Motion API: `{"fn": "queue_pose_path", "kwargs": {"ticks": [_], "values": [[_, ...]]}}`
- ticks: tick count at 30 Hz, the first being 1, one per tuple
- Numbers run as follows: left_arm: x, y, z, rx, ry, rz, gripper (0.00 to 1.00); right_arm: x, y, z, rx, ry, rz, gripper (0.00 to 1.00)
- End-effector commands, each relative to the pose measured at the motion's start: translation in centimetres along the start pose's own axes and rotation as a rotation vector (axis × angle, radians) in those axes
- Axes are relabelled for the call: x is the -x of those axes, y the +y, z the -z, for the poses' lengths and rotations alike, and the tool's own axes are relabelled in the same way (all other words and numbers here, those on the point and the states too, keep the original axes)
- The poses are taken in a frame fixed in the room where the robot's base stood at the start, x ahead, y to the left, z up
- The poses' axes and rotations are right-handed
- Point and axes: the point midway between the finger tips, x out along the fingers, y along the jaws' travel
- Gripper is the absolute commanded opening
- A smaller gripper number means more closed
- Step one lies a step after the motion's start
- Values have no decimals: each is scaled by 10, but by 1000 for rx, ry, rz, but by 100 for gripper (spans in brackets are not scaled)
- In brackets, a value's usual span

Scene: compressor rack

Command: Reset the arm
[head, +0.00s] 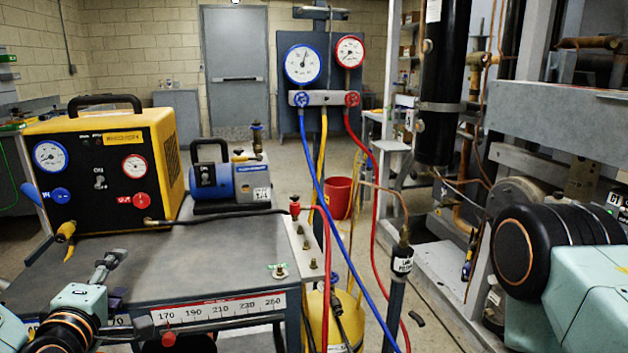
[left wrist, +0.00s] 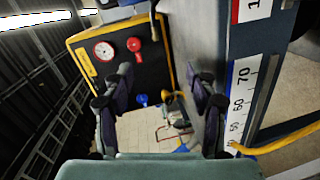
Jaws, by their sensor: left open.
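My left gripper (head: 117,276) is at the lower left of the head view, in front of the grey cart top (head: 225,252). It is open, and nothing shows between its fingers. In the left wrist view, the two dark fingers of the left gripper (left wrist: 162,88) stand apart. The yellow and black machine (left wrist: 115,60) is beyond them, at an angle. My right arm (head: 560,260) shows at the right edge of the head view; its gripper is out of view.
The yellow machine (head: 105,165) and a blue vacuum pump (head: 228,183) stand on the cart. Blue, yellow and red hoses hang from a gauge manifold (head: 325,98). A ruler strip (head: 225,308) runs along the cart's front edge. A grey metal rack (head: 560,110) stands at the right.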

Motion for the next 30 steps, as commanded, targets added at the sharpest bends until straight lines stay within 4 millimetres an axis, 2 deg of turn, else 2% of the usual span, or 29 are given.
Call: {"fn": "queue_pose_path", "kwargs": {"ticks": [2, 5, 8, 11, 15, 17, 21, 25, 27, 30], "values": [[2, -12, -10, -103, -38, 52, 58, 0, 0, 0, 0, 0, 0, 70], [8, -43, -28, -281, -123, 155, 58, 0, 0, 0, 0, 0, 0, 70], [27, -93, -53, -512, -263, 291, 58, 0, 0, 0, 0, 0, 0, 70], [55, -146, -74, -726, -428, 418, 58, 0, 0, 0, 0, 0, 0, 70], [109, -218, -94, -971, -681, 575, 58, 1, 0, 0, 0, 0, 0, 70], [137, -246, -100, -1055, -794, 636, 58, 1, 0, 0, 0, 0, 0, 70], [206, -302, -106, -1187, -1035, 768, 58, 1, 0, 0, 0, 0, 0, 70], [257, -336, -108, -1234, -1168, 852, 58, 1, 0, 0, 0, 0, 0, 70], [274, -346, -108, -1247, -1212, 875, 58, 1, 0, 0, 0, 0, 0, 70], [288, -354, -108, -1250, -1243, 894, 58, 1, 0, 0, 0, 0, 0, 70]]}}
